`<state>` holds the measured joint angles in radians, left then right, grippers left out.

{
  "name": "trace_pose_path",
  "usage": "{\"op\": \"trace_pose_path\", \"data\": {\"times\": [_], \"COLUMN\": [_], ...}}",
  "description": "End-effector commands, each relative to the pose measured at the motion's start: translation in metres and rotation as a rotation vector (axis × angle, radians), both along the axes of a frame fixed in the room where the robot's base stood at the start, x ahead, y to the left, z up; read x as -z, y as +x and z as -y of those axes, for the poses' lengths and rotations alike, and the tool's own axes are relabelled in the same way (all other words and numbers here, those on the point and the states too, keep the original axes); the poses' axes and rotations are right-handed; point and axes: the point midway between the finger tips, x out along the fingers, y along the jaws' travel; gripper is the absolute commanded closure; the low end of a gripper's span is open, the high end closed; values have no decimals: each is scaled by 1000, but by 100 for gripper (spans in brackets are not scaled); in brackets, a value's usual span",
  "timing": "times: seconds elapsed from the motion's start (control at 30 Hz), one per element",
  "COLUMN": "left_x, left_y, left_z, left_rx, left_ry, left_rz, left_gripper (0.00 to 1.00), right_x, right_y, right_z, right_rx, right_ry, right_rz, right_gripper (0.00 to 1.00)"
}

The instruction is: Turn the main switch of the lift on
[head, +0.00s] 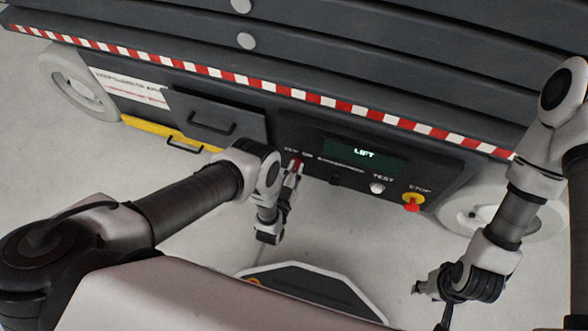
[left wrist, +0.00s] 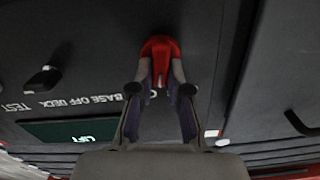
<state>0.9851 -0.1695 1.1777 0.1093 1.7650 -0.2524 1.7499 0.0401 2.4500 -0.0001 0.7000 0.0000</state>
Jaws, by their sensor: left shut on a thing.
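The red main switch (left wrist: 160,47) sits on the lift's dark control panel (head: 310,136). My left gripper (left wrist: 161,75) is shut on it, with one finger on each side of the red handle. In the head view my left gripper (head: 293,168) reaches the left part of the panel and mostly covers the switch. The lettering beside the switch is partly hidden by the fingers. My right gripper (head: 420,288) hangs low at the right, away from the panel; its fingers are too small to read.
A lit display (head: 363,154) reads "LIFT". Right of the switch are a dark selector knob (left wrist: 43,80) marked "BASE OFF DECK", a white TEST button (head: 377,188) and a red STOP button (head: 412,202). A drawer-like panel with a handle (head: 212,124) lies left.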

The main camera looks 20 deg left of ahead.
Motion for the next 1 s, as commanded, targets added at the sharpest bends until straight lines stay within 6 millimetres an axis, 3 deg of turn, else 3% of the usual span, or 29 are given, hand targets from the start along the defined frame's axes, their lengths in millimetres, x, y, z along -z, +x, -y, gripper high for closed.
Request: {"op": "trace_pose_path", "data": {"times": [0.7, 1.0], "left_x": [4, 5], "left_y": [1, 1], "left_z": [6, 8], "left_rx": [0, 0], "left_ry": [643, 817], "left_rz": [25, 31], "left_gripper": [100, 100], "right_x": [14, 18], "right_y": [0, 0], "right_z": [0, 0], "right_rx": [0, 0], "right_ry": [0, 0], "right_rz": [0, 0], "right_gripper": [60, 60]}}
